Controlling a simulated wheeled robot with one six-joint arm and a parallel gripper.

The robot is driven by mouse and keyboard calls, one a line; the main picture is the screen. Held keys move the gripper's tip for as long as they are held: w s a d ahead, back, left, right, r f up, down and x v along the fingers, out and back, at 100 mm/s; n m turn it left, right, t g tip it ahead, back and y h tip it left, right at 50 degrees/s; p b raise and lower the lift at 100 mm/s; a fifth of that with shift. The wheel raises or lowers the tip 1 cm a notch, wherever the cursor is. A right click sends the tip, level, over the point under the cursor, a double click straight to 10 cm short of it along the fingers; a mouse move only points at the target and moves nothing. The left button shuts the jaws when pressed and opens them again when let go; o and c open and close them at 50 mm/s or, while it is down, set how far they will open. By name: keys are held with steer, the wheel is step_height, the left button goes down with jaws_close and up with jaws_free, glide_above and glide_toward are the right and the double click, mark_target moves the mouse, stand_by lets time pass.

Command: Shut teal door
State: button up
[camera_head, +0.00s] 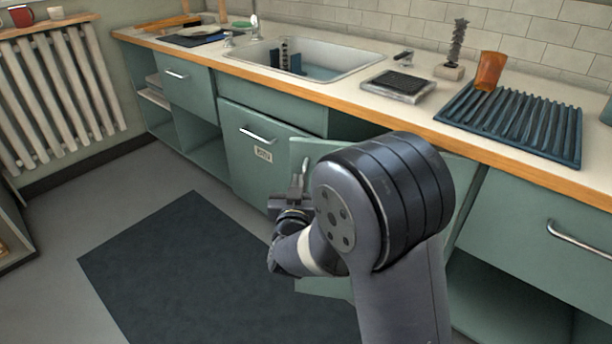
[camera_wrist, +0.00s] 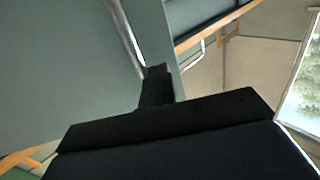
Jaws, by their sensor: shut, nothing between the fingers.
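The teal door (camera_head: 312,150) stands ajar below the counter in the head view, with a dark opening above and behind it. My arm hides much of it. Its upright metal handle is near its left edge. My gripper (camera_head: 297,186) is shut and empty, at the front of the door beside this handle. In the wrist view the fingertips (camera_wrist: 157,72) are close to the teal panel (camera_wrist: 60,65) and the lower end of the silver handle (camera_wrist: 126,38). I cannot tell whether they touch.
Another teal door (camera_head: 255,165) with a bar handle and a label is to the left. A drawer front (camera_head: 545,215) is at right. The counter (camera_head: 420,115) above holds a sink (camera_head: 335,58) and a ribbed drying mat (camera_head: 515,125). A dark floor mat (camera_head: 180,270) lies in front, with clear floor.

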steer(key=shift+o, duration=0.9)
steer(key=s, duration=0.7)
steer(key=shift+s+f, duration=0.15)
steer(key=shift+s, duration=0.05)
steer(key=shift+d+b, duration=0.1)
steer(key=shift+b, duration=0.3)
steer(key=s+p, duration=0.2)
steer(key=s, duration=0.9)
steer(key=shift+a, duration=0.35)
